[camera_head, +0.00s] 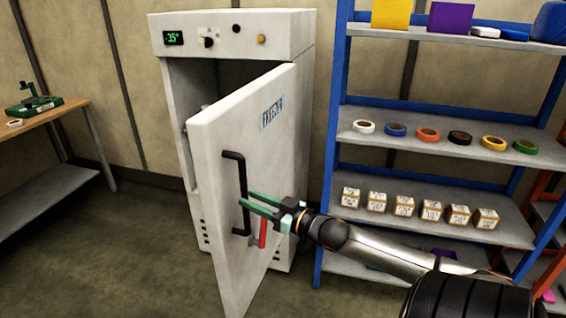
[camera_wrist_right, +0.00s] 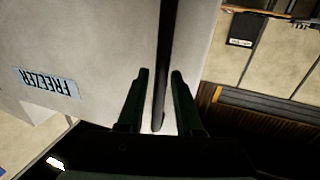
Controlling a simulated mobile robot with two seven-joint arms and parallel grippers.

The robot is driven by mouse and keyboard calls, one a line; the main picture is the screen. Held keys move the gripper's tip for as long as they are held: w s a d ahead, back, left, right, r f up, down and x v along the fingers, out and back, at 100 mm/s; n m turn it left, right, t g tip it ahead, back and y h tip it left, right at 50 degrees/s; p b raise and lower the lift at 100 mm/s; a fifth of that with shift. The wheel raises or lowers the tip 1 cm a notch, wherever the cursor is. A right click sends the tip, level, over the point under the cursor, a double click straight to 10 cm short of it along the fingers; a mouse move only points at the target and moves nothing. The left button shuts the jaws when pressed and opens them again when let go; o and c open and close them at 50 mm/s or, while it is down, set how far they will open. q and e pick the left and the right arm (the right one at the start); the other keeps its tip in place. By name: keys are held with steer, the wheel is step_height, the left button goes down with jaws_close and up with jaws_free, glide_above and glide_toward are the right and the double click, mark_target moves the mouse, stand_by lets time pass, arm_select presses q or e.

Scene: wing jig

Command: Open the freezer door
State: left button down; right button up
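The white freezer (camera_head: 232,30) stands against the back wall, with a lit display on its top panel. Its door (camera_head: 225,145) is partly open and swung toward me, hinged on the right, with a dark gap at its left side. A black bar handle (camera_head: 243,190) runs upright on the door's face; it also shows in the right wrist view (camera_wrist_right: 164,45). My right gripper (camera_head: 262,205) is at the handle's lower half. In the wrist view its green fingers (camera_wrist_right: 160,95) stand on both sides of the bar, open, with small gaps. My left gripper is out of view.
A blue-framed shelf (camera_head: 330,150) with tape rolls and small boxes stands right of the freezer. A wooden table (camera_head: 60,112) with a green device stands at the left. The floor (camera_head: 120,250) left of the door is clear.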

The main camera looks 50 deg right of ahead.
steer(key=s+d, duration=0.1)
steer(key=s, duration=0.8)
steer(key=shift+s+d, duration=0.25)
steer(key=shift+s, duration=0.15)
